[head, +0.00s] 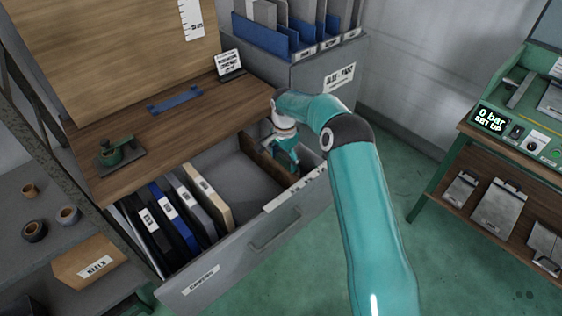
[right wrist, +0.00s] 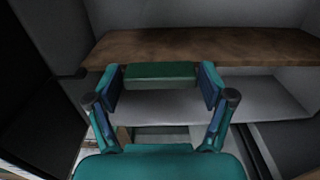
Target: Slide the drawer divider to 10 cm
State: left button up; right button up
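The open grey drawer (head: 235,262) has a brown wooden divider (head: 262,168) standing across its right part. The divider also shows in the right wrist view (right wrist: 225,45) as a brown board with a green block (right wrist: 160,75) in front of it, like its grip. My right gripper (head: 290,166) reaches down into the drawer at the divider. In the right wrist view its fingers (right wrist: 160,88) are at both ends of the green block and seem to touch it. A white scale strip (head: 295,190) lies on the drawer's front edge; its marks are too small to read. My left gripper is out of view.
Several upright folders (head: 180,212) fill the drawer's left part; the floor between them and the divider is bare. A wooden worktop (head: 200,115) overhangs the back. A green bench (head: 455,150) stands at right, a shelf with reels (head: 50,225) at left.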

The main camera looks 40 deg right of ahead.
jog(key=shift+o, duration=0.7)
notch_tip(320, 180, up, 12)
jog(key=shift+f, duration=0.1)
dwell(0.4)
